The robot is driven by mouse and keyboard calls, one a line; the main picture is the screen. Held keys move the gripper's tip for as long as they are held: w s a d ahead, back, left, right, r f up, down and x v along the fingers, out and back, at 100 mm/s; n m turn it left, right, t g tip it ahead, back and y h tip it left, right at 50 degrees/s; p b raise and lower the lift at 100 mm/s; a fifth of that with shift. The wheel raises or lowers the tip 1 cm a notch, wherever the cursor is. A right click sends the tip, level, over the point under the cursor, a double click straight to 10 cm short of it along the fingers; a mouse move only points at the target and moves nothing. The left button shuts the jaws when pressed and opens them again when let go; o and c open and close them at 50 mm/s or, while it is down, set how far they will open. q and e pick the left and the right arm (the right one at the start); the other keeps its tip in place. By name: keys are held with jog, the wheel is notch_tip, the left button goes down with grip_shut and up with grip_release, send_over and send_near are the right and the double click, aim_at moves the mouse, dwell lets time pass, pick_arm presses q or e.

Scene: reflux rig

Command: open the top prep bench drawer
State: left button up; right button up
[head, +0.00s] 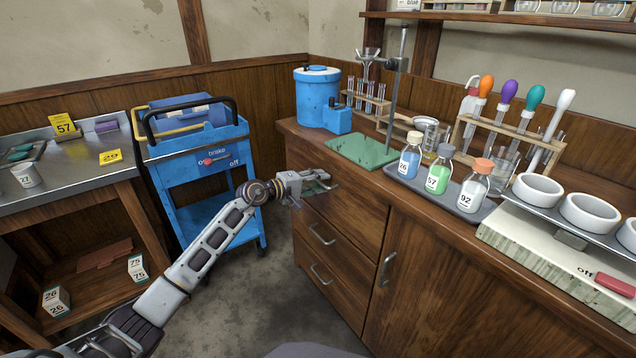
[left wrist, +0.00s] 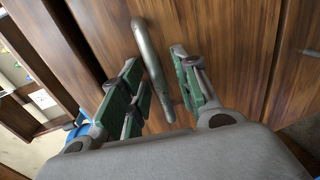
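The wooden prep bench has a stack of drawers in its front left part. The top drawer (head: 352,217) looks shut and flush with the front. Its metal handle is largely hidden by my gripper in the head view, but the handle (left wrist: 150,52) shows clearly in the left wrist view. My left gripper (head: 317,185) is at the top drawer's front. In the left wrist view, its green-padded fingers (left wrist: 157,72) are open, one on each side of the handle, with gaps visible. My right gripper is not in view.
Two lower drawers with handles (head: 322,235) sit below, beside a cupboard door (head: 440,290). A blue cart (head: 205,165) stands left of the bench. Bottles (head: 438,172) and a green mat (head: 362,150) are on the bench top. The floor before the drawers is clear.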

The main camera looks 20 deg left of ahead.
pick_arm(q)
grip_shut()
jog(key=shift+s+a, duration=0.1)
